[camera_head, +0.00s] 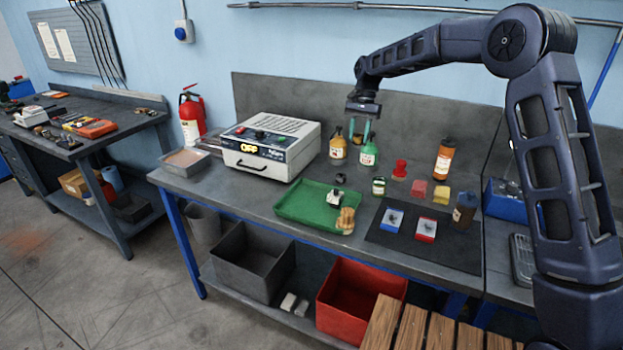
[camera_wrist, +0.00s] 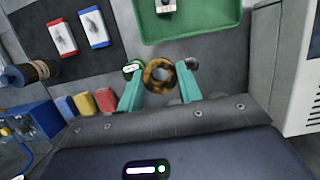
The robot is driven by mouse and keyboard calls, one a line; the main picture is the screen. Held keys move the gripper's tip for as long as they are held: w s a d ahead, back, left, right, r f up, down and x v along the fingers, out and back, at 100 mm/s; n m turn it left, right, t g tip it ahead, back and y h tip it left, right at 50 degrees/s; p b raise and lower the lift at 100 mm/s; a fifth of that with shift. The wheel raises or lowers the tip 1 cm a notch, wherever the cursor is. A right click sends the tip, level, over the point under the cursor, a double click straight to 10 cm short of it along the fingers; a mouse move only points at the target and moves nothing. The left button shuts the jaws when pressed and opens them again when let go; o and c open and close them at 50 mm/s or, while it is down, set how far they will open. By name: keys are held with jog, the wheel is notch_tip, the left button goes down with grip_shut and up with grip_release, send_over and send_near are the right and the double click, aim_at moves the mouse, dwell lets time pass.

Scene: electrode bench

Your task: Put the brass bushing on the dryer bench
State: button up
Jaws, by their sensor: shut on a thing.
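My gripper (camera_head: 360,138) is raised over the back of the grey bench (camera_head: 225,180), in front of the bottles. In the wrist view its teal fingers (camera_wrist: 160,92) are shut on the brass bushing (camera_wrist: 158,75), a mottled brown-gold ring with an open hole. The bench carries a white box-shaped unit (camera_head: 270,143) with an "OFF" display. A second bench (camera_head: 110,125) with tools stands at the far left. No label tells which one is the dryer bench.
A green tray (camera_head: 290,208) with a small device lies below and left of the gripper. A dark mat (camera_head: 450,250) holds blue and red packets. A fire extinguisher (camera_head: 191,115) stands between the benches.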

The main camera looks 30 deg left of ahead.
jog(key=shift+s+a+f, duration=0.15)
jog(key=shift+s+a, duration=0.15)
jog(key=shift+a, duration=0.05)
notch_tip(320, 180, down, 20)
jog(key=shift+a+r, duration=0.1)
dwell(0.5)
jog(key=o, duration=1.2)
jog(key=v, duration=1.2)
